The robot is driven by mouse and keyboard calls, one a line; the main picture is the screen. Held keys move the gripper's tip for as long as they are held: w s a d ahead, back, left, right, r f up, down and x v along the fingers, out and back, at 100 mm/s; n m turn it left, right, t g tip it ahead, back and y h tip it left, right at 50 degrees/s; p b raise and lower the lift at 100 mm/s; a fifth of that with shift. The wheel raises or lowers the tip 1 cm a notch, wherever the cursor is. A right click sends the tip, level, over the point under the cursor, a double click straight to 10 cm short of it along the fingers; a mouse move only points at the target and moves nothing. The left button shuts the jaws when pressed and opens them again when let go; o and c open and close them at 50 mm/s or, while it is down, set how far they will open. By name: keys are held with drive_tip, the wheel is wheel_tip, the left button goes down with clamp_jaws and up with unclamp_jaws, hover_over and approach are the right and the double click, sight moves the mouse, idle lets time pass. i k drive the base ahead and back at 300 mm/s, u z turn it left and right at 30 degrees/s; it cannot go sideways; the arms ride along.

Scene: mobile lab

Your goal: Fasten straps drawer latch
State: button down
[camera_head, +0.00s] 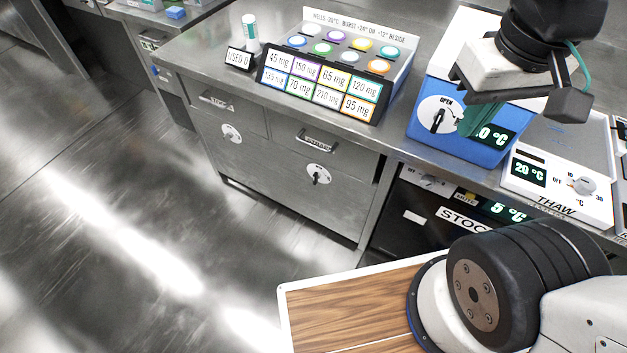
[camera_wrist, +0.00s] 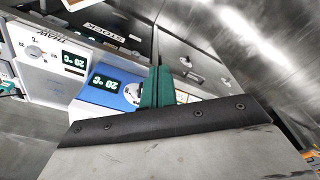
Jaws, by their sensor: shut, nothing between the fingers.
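Two drawers sit side by side under the steel bench, the left drawer (camera_head: 217,107) and the right drawer (camera_head: 318,150). Each has a bar handle with a small label; the lettering is too small to read surely, so I cannot tell which is the straps drawer. Below them are white round latches with dark knobs, a left latch (camera_head: 231,133) and a right latch (camera_head: 318,174). The right knob looks near upright. Both drawers look closed. My gripper (camera_head: 478,122), with green fingers, is shut and empty in front of the blue box, right of the drawers. The fingers also show in the wrist view (camera_wrist: 157,88).
The blue box (camera_head: 462,143) has a dial marked OPEN and stands on the bench. A white thaw unit (camera_head: 565,185) is to its right. A labelled rack (camera_head: 320,90) and a vial stand on the left bench top. Open floor (camera_head: 130,220) lies before the drawers.

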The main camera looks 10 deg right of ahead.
sight(316, 175)
drive_tip(key=u, duration=0.55)
drive_tip(key=k, duration=1.3)
drive_tip(key=u, duration=0.85)
drive_tip(key=i, duration=1.25)
drive_tip(key=z, duration=0.8)
drive_tip(key=i, duration=0.3)
drive_tip(key=z, duration=0.2)
